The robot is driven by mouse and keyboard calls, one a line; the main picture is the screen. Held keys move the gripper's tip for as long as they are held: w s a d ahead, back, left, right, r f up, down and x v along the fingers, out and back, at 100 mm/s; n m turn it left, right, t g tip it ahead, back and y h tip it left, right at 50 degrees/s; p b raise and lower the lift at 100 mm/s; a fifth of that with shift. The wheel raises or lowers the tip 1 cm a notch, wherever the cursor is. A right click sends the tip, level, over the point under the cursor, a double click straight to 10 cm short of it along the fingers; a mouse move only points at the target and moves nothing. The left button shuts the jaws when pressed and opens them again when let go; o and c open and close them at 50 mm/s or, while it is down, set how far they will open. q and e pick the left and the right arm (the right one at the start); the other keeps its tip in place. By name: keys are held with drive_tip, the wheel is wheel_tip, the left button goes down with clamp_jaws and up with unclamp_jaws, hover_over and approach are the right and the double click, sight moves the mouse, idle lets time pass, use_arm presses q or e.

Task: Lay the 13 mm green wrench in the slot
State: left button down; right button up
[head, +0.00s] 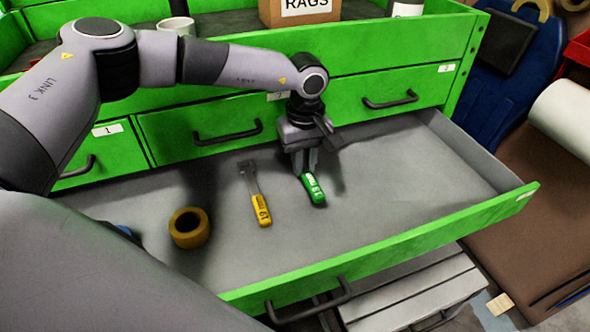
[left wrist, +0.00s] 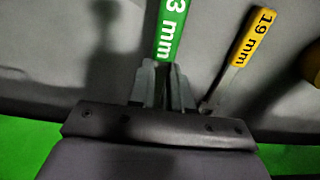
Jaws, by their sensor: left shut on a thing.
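The green wrench (head: 313,188) is in the open drawer in the head view, its green handle showing below my left gripper (head: 307,172). In the left wrist view its handle (left wrist: 172,28) reads "3 mm", with the start of the label cut off. My left gripper (left wrist: 163,90) is shut on the green wrench. The wrench's head end is hidden by the gripper. I cannot tell whether the wrench touches the drawer floor. No slot can be made out in either view. My right gripper is not in view.
A yellow 19 mm wrench (head: 259,200) lies left of the green one. A yellow tape roll (head: 190,228) is further left. The open drawer (head: 430,170) has clear floor to the right. Its green front wall (head: 420,240) borders it. A RAGS box (head: 299,12) stands on top.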

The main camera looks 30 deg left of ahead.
sight(295, 184)
use_arm(q)
drive_tip(key=shift+s+a, duration=0.3)
drive_tip(key=shift+a, duration=0.2)
drive_tip(key=shift+s+a+f, duration=0.1)
drive_tip(key=shift+a+f, duration=0.05)
drive_tip(key=shift+f, duration=0.65)
drive_tip(key=shift+s+a+f, duration=0.1)
drive_tip(key=shift+f, duration=0.65)
drive_tip(key=shift+f, duration=0.3)
drive_tip(key=c, duration=1.1)
unclamp_jaws()
drive_tip(key=shift+r, duration=0.1)
drive_tip(key=shift+o, duration=0.2)
wheel_tip(295, 184, up, 7)
drive_tip(key=shift+s+a+r, duration=0.15)
drive_tip(key=shift+s+a, duration=0.05)
drive_tip(key=shift+s, duration=0.05)
